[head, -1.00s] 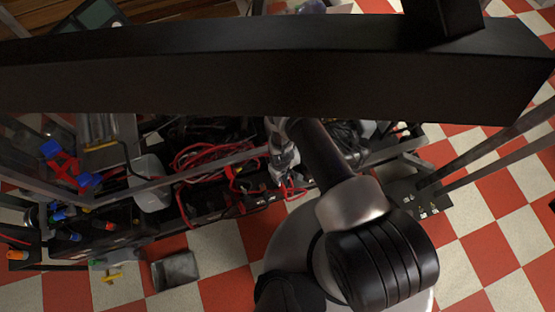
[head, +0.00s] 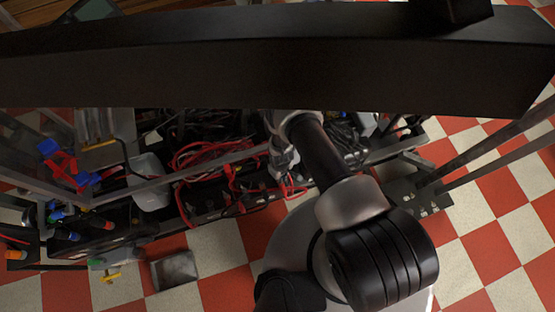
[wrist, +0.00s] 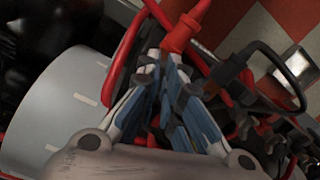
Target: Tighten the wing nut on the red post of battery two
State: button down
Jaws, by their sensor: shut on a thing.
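My gripper (wrist: 163,62) is closed low among the cables in the wrist view, its blue-padded fingers nearly together at the tips. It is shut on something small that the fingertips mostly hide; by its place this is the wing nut. A red cable boot (wrist: 185,32) is close beyond the fingertips. In the head view my gripper (head: 284,165) reaches down at the front edge of the dark cable-filled bay, beside red leads (head: 232,172). The red post and battery two cannot be told apart clearly there.
A black beam (head: 250,70) crosses the head view above the bay. Grey frame bars (head: 490,150) slant on the right. A black lead (wrist: 255,50) loops right of my fingers. A grey box (head: 174,270) lies on the checkered floor.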

dwell(0.5)
jog(key=m+b, duration=0.2)
jog(key=m, duration=0.3)
jog(key=shift+a+f+m+b, duration=0.1)
jog(key=shift+a+m+b, duration=0.05)
jog(key=shift+m+b, duration=0.2)
jog(key=m+b, duration=0.2)
jog(key=m, duration=0.4)
jog(key=shift+a, duration=0.1)
jog(key=m+b, duration=0.2)
jog(key=m, duration=0.3)
jog(key=shift+w+a+m, duration=0.1)
jog(key=shift+m, duration=0.25)
jog(key=shift+w+m+b, duration=0.1)
jog(key=shift+m+b, duration=0.45)
jog(key=shift+m, duration=1.65)
jog(key=c, duration=1.8)
grip_release()
jog(key=shift+o, duration=0.2)
